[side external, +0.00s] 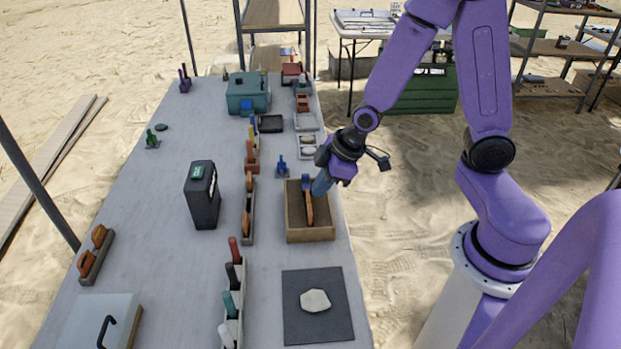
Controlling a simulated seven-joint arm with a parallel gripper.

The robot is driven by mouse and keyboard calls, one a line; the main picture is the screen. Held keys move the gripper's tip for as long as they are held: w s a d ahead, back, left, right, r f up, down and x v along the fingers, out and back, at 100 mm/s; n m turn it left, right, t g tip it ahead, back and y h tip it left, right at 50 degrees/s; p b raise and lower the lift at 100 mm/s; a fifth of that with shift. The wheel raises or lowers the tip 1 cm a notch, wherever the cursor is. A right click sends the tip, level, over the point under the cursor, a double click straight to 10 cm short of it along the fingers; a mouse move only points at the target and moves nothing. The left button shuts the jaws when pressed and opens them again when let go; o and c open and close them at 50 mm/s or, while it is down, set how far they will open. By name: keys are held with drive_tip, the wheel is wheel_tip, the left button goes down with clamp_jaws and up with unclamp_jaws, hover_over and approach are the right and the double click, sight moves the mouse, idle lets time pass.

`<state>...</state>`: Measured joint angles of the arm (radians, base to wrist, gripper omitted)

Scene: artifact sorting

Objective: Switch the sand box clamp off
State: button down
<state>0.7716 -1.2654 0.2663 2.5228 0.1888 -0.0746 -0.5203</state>
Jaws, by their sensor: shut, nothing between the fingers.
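The sand box (312,236) is an open wooden box near the right edge of the grey table. A small blue clamp (306,182) shows at its far side. An orange-brown piece (309,210) stands or leans inside the box; its exact shape is unclear. My gripper (320,186) is shut and empty, pointing down at the far right part of the box, just right of the blue clamp. Whether the fingers touch the clamp cannot be told. The gripper partly hides the box's far right corner, and the clamp's lever position is too small to read.
A dark mat (291,325) with a pale stone lies in front of the box. Another blue clamp (282,167) stands behind it. A tool rack (249,222) and a black container (202,197) stand to the left. A teal box (247,93) is farther back.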

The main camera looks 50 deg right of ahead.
sight(307, 175)
drive_tip(key=w+d+f+t+h, duration=0.1)
drive_tip(key=w+d+f, duration=0.1)
drive_tip(key=d, duration=0.3)
drive_tip(key=w+d+f+m+t+h, duration=0.1)
drive_tip(key=w+d+f+t+h, duration=0.1)
drive_tip(key=w+d, duration=0.3)
drive_tip(key=shift+d+f+m, duration=0.3)
drive_tip(key=shift+d+f, duration=0.05)
drive_tip(key=shift+d, duration=0.25)
drive_tip(key=shift+w, duration=0.1)
drive_tip(key=shift+x, duration=4.95)
drive_tip(key=shift+d, duration=0.1)
drive_tip(key=shift+w+d, duration=0.6)
drive_tip(key=shift+r, duration=0.1)
